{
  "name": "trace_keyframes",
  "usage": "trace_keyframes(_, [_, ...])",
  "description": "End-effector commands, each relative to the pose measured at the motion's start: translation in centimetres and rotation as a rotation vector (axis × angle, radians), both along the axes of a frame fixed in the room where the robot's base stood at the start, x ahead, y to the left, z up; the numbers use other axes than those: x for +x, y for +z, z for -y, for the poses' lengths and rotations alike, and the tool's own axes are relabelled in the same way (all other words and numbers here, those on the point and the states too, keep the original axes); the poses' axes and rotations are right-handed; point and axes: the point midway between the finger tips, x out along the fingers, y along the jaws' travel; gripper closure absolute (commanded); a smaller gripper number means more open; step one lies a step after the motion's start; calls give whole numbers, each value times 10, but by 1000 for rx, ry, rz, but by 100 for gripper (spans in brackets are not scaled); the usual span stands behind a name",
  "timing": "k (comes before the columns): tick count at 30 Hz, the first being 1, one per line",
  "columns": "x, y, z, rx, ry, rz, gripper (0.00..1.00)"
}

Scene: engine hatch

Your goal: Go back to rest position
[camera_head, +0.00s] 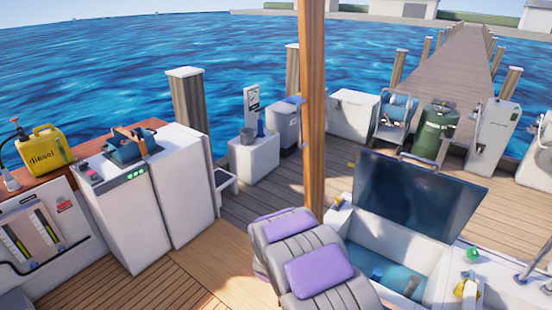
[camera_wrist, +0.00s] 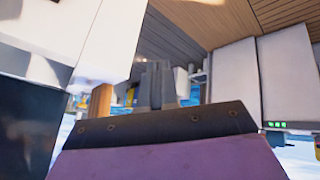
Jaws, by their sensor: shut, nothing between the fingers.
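My gripper (camera_wrist: 157,86) shows in the wrist view as two grey fingers close together, beyond a dark edge with a purple face. It is shut with nothing between the fingers. The wrist picture looks tipped over, with decking at the top. I cannot make out the gripper in the head view. In the head view the engine hatch (camera_head: 346,222) stands open at the lower right. Its dark lid (camera_head: 415,195) is raised and leans back, and blue shows inside the opening.
A wooden post (camera_head: 313,110) rises near the middle of the head view. White cabinets (camera_head: 178,190) stand at the left beside a yellow diesel can (camera_head: 44,149). A green tank (camera_head: 434,131) stands on the dock behind the hatch. Open decking (camera_head: 205,258) lies in front of the cabinets.

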Motion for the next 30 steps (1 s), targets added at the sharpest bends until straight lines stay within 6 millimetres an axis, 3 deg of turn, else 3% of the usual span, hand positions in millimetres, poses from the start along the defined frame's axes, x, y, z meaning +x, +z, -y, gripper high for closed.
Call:
trace_keyframes(1, [-2, 19, 1, 32, -3, -10, 100])
trace_keyframes(5, [-21, 56, -1, 106, -8, -72, 100])
trace_keyframes(14, [-88, 135, 8, 225, -26, -230, 100])
trace_keyframes(23, [-183, 201, 39, 279, -65, -398, 100])
trace_keyframes(30, [-274, 240, 66, 260, -127, -536, 100])
